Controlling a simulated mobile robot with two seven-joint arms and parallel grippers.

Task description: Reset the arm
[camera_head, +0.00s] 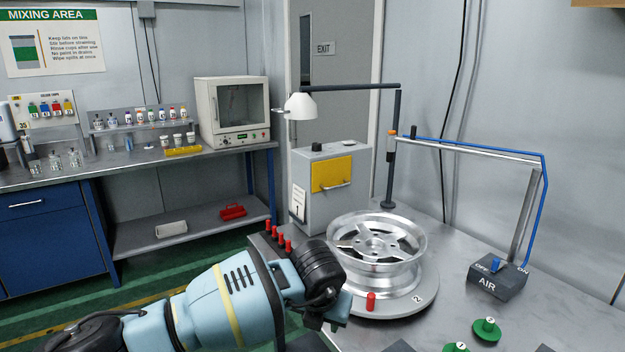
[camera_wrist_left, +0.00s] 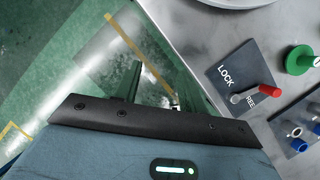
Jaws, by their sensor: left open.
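My left arm (camera_head: 225,300) reaches in from the left in the head view. Its gripper (camera_head: 337,313) is at the near left edge of the grey table, beside the turntable (camera_head: 415,300) marked 2, and its fingers are partly hidden. In the left wrist view the gripper (camera_wrist_left: 155,90) is open, with nothing seen between its fingers and green floor beyond. A silver wheel (camera_head: 378,245) lies flat on the turntable, and a red peg (camera_head: 371,301) stands near the turntable's front rim. My right gripper is not in view.
A lever with a red knob (camera_wrist_left: 265,91) sits on a LOCK plate (camera_wrist_left: 228,78). Green knobs (camera_head: 487,328) and an AIR switch box (camera_head: 497,281) stand to the right. Several red pegs (camera_head: 279,238) stand behind my arm. A lamp (camera_head: 300,105) stands behind the wheel.

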